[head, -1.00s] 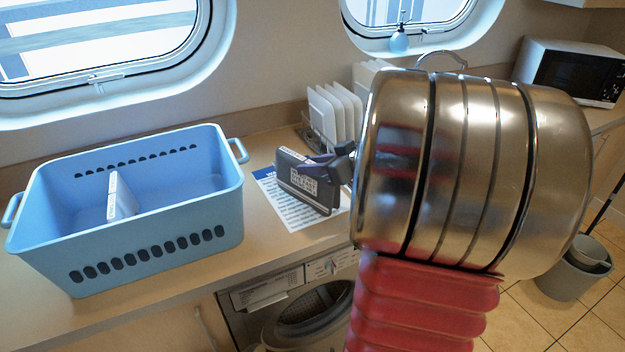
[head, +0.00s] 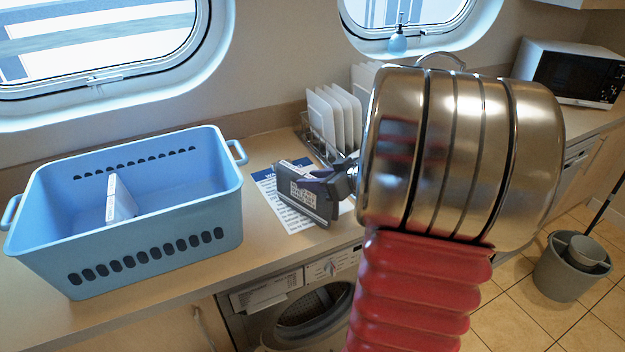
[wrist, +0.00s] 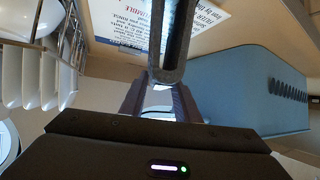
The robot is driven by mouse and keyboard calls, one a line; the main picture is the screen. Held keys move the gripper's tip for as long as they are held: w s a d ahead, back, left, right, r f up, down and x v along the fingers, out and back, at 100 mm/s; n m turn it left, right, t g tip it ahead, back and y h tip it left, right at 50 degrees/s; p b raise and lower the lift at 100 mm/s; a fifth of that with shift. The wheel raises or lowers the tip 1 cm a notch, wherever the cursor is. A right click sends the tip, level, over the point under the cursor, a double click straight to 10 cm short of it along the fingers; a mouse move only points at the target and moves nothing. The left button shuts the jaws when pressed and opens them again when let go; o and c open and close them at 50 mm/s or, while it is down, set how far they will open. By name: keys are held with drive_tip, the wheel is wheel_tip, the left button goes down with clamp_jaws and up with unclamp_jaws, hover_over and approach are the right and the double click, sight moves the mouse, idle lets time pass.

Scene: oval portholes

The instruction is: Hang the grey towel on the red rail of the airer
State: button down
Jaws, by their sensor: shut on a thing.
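My gripper (head: 322,183), dark with purplish fingers, is left of my metal wrist link in the head view. It is shut on the grey towel (head: 300,207), a small dark grey folded piece with a white printed label on its face. The towel hangs above the counter, in front of the printed sheet. In the wrist view the towel (wrist: 168,75) shows end-on as a narrow grey U beyond the fingers (wrist: 160,103). Neither the airer nor a red rail can be made out in either view.
A printed sheet (head: 268,187) lies under the towel. A rack of white plates (head: 335,115) stands behind. A washing machine (head: 285,285) is below. A bucket (head: 560,278) stands on the floor right.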

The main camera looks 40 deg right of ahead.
drive_tip(key=c, duration=1.3)
unclamp_jaws()
drive_tip(key=shift+c, duration=0.2)
drive_tip(key=v, duration=1.2)
drive_tip(key=shift+w, duration=0.1)
drive_tip(key=w+a+f+n+g+y, duration=0.1)
drive_tip(key=w+a+f+g, duration=0.1)
drive_tip(key=a, duration=0.8)
drive_tip(key=w+a+f+n+g+y, duration=0.1)
drive_tip(key=w+a+n+g+y, duration=0.15)
drive_tip(key=a, duration=0.75)
drive_tip(key=s+a+r+m+g+h, duration=0.1)
drive_tip(key=s+a+m+h, duration=0.3)
drive_tip(key=s+a, duration=0.5)
drive_tip(key=shift+s+a+r+m+g+h, duration=0.4)
drive_tip(key=shift+a+g, duration=0.15)
drive_tip(key=shift+a, duration=1.25)
